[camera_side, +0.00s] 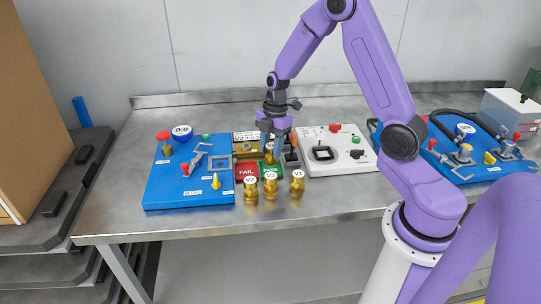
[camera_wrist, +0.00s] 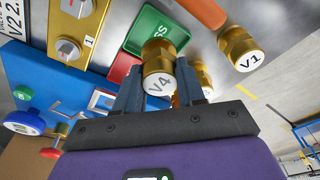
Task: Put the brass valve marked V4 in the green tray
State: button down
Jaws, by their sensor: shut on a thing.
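The brass valve V4 (camera_wrist: 158,72) is between the two fingers of my gripper (camera_wrist: 165,92), its white marked cap facing the wrist camera. In the side view my gripper (camera_side: 277,146) points down over the trays, shut on V4 (camera_side: 269,153). The green tray (camera_wrist: 141,32) lies just beyond the valve in the wrist view, partly covered by it. In the side view the green tray (camera_side: 266,168) is below the held valve, its front partly hidden by the valve marked V3 (camera_side: 270,184). The valve appears raised above the tray; the exact gap cannot be told.
A red FAIL tray (camera_side: 245,168) adjoins the green tray on the left. Valves V2 (camera_side: 250,188) and V1 (camera_side: 298,181) stand near the front edge. A blue board (camera_side: 180,190) is left, a white panel (camera_side: 340,165) right, and a brass-coloured box (camera_side: 245,145) behind.

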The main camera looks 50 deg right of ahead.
aim_at(270, 155)
jog(key=shift+w+f, duration=0.15)
jog(key=shift+f, duration=1.5)
jog(key=shift+f, duration=0.15)
jog(key=c, duration=0.7)
grip_release()
